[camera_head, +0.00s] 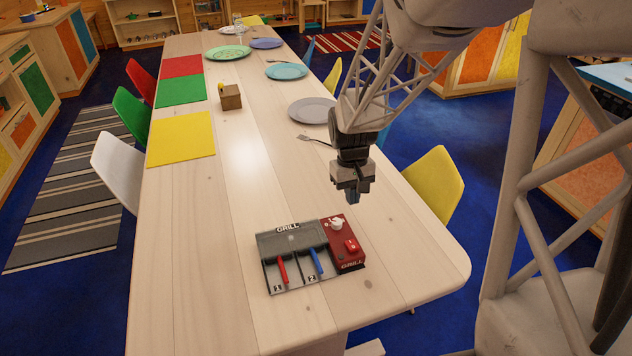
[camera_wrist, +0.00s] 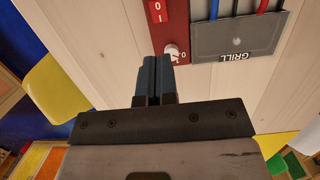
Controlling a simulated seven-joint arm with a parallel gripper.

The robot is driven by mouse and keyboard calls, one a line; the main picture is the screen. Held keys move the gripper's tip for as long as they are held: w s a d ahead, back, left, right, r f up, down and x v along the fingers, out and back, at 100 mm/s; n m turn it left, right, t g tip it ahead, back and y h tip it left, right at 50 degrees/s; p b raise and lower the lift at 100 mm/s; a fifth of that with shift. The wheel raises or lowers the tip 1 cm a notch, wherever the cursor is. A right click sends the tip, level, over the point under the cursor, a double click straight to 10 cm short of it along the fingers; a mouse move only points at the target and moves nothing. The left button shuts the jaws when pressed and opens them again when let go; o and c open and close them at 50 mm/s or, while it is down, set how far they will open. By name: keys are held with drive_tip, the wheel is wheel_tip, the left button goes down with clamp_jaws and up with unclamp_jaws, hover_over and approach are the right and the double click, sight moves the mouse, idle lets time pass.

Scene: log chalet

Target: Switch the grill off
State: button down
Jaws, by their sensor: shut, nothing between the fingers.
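The grill (camera_head: 288,241) is a grey box on the near part of the table, with a red control panel (camera_head: 341,258) on its right side. The panel carries a white knob (camera_head: 336,224) and a red switch (camera_head: 352,245). In the wrist view the knob (camera_wrist: 172,50) has a small 0 mark beside it, and the red switch (camera_wrist: 157,12) shows 0 and I marks, partly cut off by the frame. My gripper (camera_head: 353,200) is shut and empty, above the table just behind the panel. Its blue fingertips (camera_wrist: 157,58) appear right beside the knob in the wrist view; contact is not evident.
A red handle (camera_head: 282,270) and a blue handle (camera_head: 316,261) lie in the grill's slots marked 1 and 2. The table (camera_head: 200,290) is clear around the grill. A fork (camera_head: 314,140), plates, a wooden block (camera_head: 230,97) and coloured mats lie farther back.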

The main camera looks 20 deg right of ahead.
sight(353, 246)
drive_tip(key=shift+w+d+f, duration=0.15)
drive_tip(key=shift+d+f, duration=0.05)
drive_tip(key=shift+f, duration=0.15)
drive_tip(key=shift+f, duration=0.15)
drive_tip(key=s+f, duration=0.1)
drive_tip(key=f, duration=0.8)
drive_tip(key=s+f, duration=0.1)
drive_tip(key=f, duration=0.3)
drive_tip(key=shift+s+f, duration=0.25)
drive_tip(key=shift+s, duration=0.1)
